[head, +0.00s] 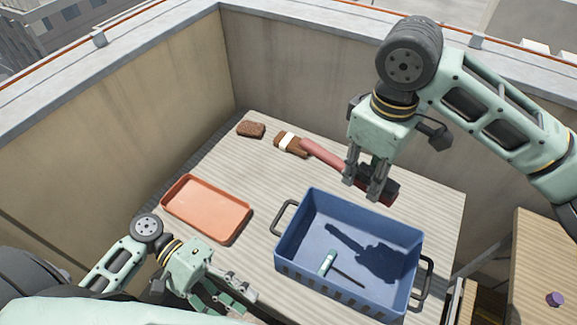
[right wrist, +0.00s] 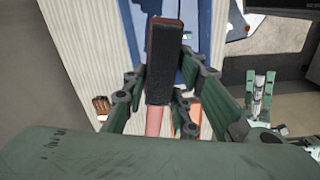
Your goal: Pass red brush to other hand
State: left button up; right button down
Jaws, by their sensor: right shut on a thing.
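The red brush (head: 322,156) is in my right gripper (head: 367,185), above the back edge of the blue crate. Its red handle points to the back left and its dark head is at the fingers, partly hidden by them. In the right wrist view the brush's dark head (right wrist: 164,62) lies between the fingers of my right gripper (right wrist: 168,80), with the pinkish-red handle below. My left gripper (head: 232,293) is low at the front left, between the orange tray and the crate. Its fingers look apart and empty. It is well away from the brush.
An orange tray (head: 206,207) lies at the left. A brown sponge (head: 251,129) and a brown block with a white band (head: 290,144) lie at the back. Walls border the ribbed table.

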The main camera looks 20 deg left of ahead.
pick_arm(q)
jog(key=w+d+r+t+h, duration=0.3)
jog(key=w+r+t, duration=0.7)
jog(key=w+r, duration=1.05)
jog(key=shift+y, duration=0.4)
jog(key=x, duration=1.3)
jog(key=shift+w+d+f, duration=0.15)
jog(key=shift+w+f, duration=0.05)
jog(key=shift+w, duration=0.1)
jog(key=shift+c, duration=0.6)
